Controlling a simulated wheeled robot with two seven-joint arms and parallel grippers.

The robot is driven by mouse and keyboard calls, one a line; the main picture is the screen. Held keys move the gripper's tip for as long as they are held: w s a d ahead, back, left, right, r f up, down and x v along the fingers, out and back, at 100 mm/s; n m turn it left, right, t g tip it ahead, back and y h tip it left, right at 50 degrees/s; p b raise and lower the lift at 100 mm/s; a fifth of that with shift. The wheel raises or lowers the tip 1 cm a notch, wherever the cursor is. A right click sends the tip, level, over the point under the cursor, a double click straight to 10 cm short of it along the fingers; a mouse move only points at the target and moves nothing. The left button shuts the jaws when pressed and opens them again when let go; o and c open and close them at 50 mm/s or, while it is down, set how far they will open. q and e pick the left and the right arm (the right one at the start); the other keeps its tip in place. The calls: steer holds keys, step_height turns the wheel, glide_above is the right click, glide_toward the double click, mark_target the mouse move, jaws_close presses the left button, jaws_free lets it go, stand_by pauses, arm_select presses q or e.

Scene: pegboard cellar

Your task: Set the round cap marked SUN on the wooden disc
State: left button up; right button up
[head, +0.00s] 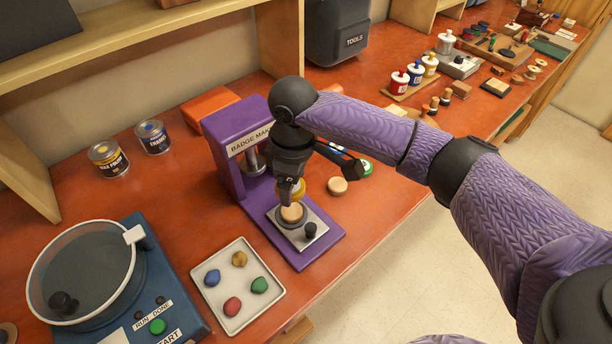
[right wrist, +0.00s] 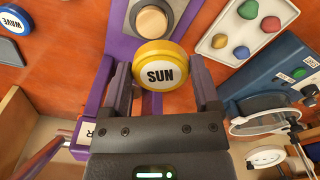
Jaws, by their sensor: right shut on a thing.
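The yellow round cap marked SUN (right wrist: 160,73) is between the fingers of my right gripper (right wrist: 163,85), which is shut on it. In the head view the yellow cap (head: 298,187) shows partly behind the right gripper (head: 291,187). The wooden disc (head: 292,213) sits on the round dark die of the purple badge maker's plate. It also shows in the right wrist view (right wrist: 152,21), just beyond the cap. The cap appears held a little above and off to one side of the disc; the exact gap is hard to tell. My left gripper is not in view.
The badge maker (head: 226,150) stands close around the gripper, with a dark knob (head: 310,230) on its plate. A loose tan disc (head: 337,187), a green cap (head: 366,167) and a blue cap (right wrist: 11,22) lie nearby. A white tray (head: 229,323) holds coloured lumps.

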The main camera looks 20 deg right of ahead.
mark_target(293, 210)
steer(key=n+p, duration=0.1)
steer(key=n, duration=0.1)
steer(key=w+n+p, duration=0.1)
steer(key=shift+d+f+n, duration=0.1)
steer(key=shift+d+n, duration=0.05)
steer(key=shift+n, duration=0.25)
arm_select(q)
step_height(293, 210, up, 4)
arm_select(e)
steer(key=shift+w+f+n+p, duration=0.35)
steer(key=shift+f+n, duration=0.15)
steer(key=shift+n, duration=0.4)
steer(key=shift+f+b, duration=0.75)
step_height(293, 210, down, 4)
steer(key=b, duration=0.4)
steer(key=shift+s+r, duration=0.1)
steer(key=shift+r, duration=0.05)
steer(key=shift+f+b, duration=0.3)
steer(key=shift+f, duration=0.35)
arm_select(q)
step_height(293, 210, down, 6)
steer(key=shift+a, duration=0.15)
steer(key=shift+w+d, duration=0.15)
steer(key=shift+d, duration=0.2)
